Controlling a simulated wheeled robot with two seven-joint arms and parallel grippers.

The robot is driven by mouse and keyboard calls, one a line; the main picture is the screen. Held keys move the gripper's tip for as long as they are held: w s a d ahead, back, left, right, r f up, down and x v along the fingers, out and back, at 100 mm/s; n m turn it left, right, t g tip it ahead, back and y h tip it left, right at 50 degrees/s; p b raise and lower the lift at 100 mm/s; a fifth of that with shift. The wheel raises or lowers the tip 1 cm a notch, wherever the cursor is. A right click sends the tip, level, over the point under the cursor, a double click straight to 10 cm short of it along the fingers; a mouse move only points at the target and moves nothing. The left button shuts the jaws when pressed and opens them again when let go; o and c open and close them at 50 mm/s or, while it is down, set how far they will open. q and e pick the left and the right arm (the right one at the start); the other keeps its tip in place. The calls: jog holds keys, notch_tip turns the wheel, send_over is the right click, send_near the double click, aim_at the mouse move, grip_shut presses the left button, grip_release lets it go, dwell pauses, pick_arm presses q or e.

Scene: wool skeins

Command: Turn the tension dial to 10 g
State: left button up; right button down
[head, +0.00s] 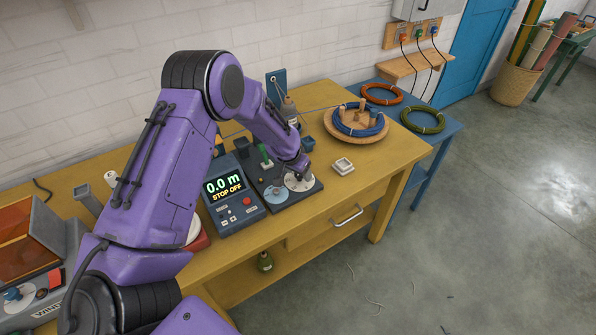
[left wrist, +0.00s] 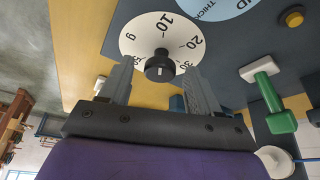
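The tension dial is a white disc (left wrist: 137,38) with a black knob (left wrist: 160,67) at its centre, marked 10, 20, 30 and g. In the head view the white disc (head: 299,183) lies on a dark panel. My left gripper (left wrist: 157,68) is open over it, one finger on each side of the knob in the left wrist view, with gaps showing. In the head view the gripper (head: 302,169) is small and partly hides the knob. A small white mark shows on the knob, but I cannot tell which number it points to. My right gripper is not in view.
A pale blue dial (head: 276,191) and a green-handled lever (head: 265,157) share the panel. A display box (head: 233,199) reads "0.0 m STOP OFF". A small white dish (head: 343,166) and a round wooden tray (head: 377,132) with blue coil stand to the right.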

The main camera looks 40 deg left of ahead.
pick_arm(q)
jog(key=b+v, duration=0.1)
jog(key=v, duration=0.9)
jog(key=shift+r, duration=0.25)
jog(key=shift+s, duration=0.15)
